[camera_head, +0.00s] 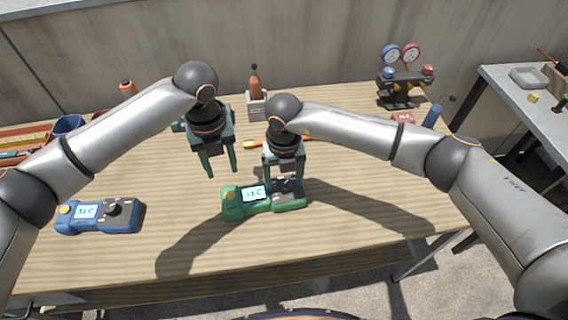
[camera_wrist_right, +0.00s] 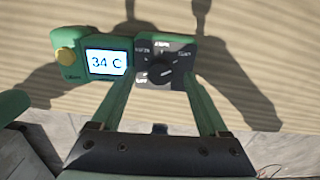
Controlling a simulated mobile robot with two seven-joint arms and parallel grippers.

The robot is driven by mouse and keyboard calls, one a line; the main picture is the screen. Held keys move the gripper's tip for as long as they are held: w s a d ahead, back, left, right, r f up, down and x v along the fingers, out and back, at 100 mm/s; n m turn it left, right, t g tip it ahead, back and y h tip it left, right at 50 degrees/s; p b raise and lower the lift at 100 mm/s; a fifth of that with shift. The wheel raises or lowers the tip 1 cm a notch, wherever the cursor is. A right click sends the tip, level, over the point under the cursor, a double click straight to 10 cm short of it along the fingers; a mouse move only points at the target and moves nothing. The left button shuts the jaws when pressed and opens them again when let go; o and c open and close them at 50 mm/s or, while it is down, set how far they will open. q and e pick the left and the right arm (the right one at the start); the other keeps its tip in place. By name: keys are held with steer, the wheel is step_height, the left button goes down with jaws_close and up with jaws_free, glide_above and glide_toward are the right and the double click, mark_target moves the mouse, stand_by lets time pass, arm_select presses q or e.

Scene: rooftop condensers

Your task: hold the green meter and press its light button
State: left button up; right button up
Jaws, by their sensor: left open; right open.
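The green meter (camera_head: 262,199) lies on the wooden table in front of me. Its lit screen reads 34 C in the right wrist view, with a yellow button (camera_wrist_right: 66,60) left of the screen and a black dial (camera_wrist_right: 163,69) on its dark right part. My right gripper (camera_head: 285,178) is open over the meter's dark right part. In the right wrist view its fingers (camera_wrist_right: 160,85) reach toward the dial end; whether they touch the meter I cannot tell. My left gripper (camera_head: 222,172) is open and empty, above the table to the left of the right gripper.
A blue meter (camera_head: 100,215) lies at the left of the table (camera_head: 330,240). A gauge set (camera_head: 403,80) stands at the back right, and a bottle in a grey holder (camera_head: 257,105) at the back middle. A side table (camera_head: 510,100) is at the right. The front right tabletop is clear.

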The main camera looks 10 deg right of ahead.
steer(key=shift+f, duration=0.85)
jaws_close()
arm_select(q)
steer(key=shift+c, duration=0.3)
jaws_close()
stand_by(1.6)
